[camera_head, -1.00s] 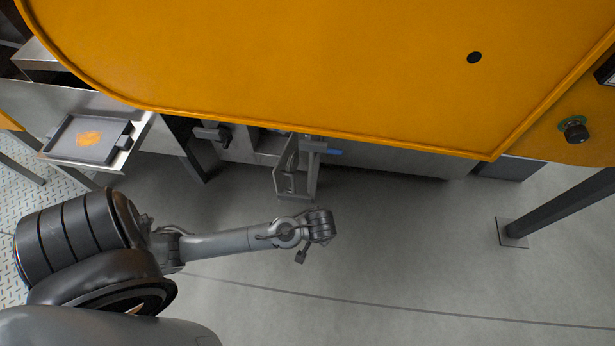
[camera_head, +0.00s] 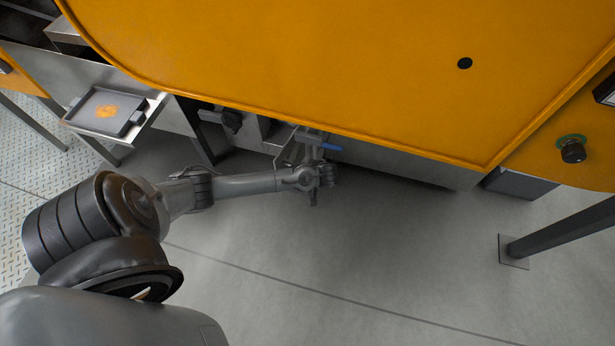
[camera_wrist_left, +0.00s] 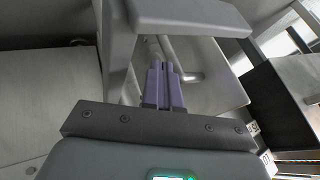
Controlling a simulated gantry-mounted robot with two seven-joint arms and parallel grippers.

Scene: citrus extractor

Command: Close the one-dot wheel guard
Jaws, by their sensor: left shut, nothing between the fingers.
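A large orange panel (camera_head: 330,60) with one dark round spot (camera_head: 465,63) fills the top of the head view. I cannot tell for sure that it is the one-dot wheel guard, and its far side is out of frame. My left gripper (camera_head: 326,175) is low, in front of the panel's lower edge, beside a grey metal bracket (camera_head: 287,152). In the left wrist view the purple fingers (camera_wrist_left: 166,85) are together with nothing between them. They point under a grey bar (camera_wrist_left: 190,15) toward a pale metal tray-like part (camera_wrist_left: 215,85). Contact cannot be told. My right gripper is out of view.
A black tray (camera_head: 85,118) with an orange patch is at the left. A black knob (camera_head: 572,151) and a dark leg (camera_head: 565,215) are at the right. The grey floor in front is clear.

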